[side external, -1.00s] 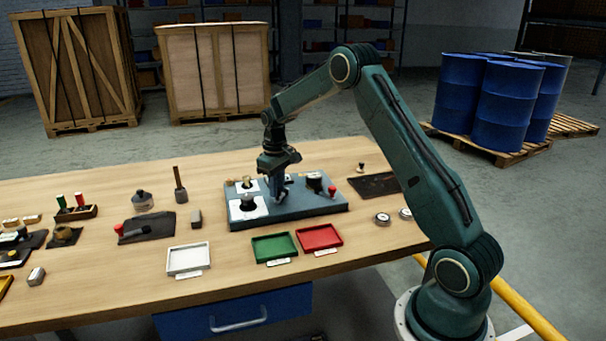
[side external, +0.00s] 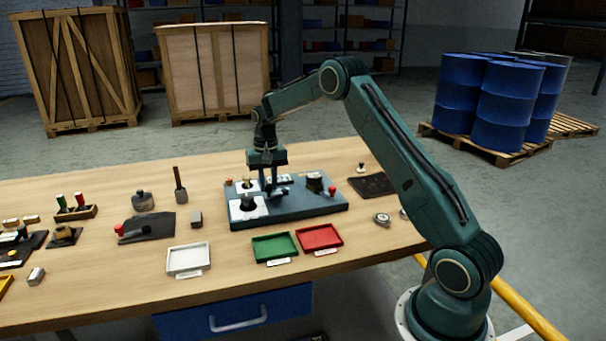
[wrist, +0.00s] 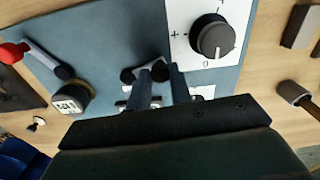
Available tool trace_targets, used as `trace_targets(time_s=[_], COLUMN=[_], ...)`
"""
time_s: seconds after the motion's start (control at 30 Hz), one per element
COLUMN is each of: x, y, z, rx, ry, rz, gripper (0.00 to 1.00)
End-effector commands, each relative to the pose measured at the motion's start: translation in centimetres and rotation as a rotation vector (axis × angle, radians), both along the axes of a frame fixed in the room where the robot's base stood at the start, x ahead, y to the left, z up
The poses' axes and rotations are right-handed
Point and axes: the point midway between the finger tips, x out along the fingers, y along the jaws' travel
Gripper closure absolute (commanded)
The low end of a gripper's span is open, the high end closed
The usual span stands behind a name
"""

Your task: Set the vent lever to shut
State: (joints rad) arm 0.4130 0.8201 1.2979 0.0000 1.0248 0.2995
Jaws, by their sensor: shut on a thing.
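The blue-grey control panel (side external: 300,207) lies on the bench and fills the upper part of the wrist view (wrist: 100,35). My gripper (side external: 269,193) points down at its middle. In the wrist view my gripper (wrist: 160,73) is shut on a small dark lever (wrist: 129,76), whose rounded pivot end shows left of the fingers. The fingers hide part of this lever, and its label cannot be read. A second lever with a red knob (wrist: 12,53) stands apart at the panel's left in that view; its red knob (side external: 332,190) is at the right in the side view.
A dark dial (wrist: 212,36) on a white plate is close beside the fingers. A round gauge (wrist: 70,98) sits on the other side. Green (side external: 274,247) and red (side external: 320,237) trays lie before the panel, a white tray (side external: 188,258) further left.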

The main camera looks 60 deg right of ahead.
Motion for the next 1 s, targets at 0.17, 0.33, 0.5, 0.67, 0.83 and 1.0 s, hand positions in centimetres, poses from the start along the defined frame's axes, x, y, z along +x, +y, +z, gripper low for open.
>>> trace_targets(time_s=[0.17,0.33,0.5,0.67,0.83,1.0], x=[0.1,0.1,0.1,0.1,0.1,0.1], y=[-0.1,-0.1,0.0,0.0,0.0,0.0], z=[0.1,0.1,0.1,0.0,0.2,1.3], rx=[-0.002,-0.002,-0.002,-0.001,-0.001,-0.001], ry=[-0.005,-0.005,-0.004,-0.002,-0.003,-0.003], rz=[-0.002,-0.001,-0.001,-0.001,-0.001,-0.001], gripper=[1.00,0.77,0.57,0.57,0.57,0.57])
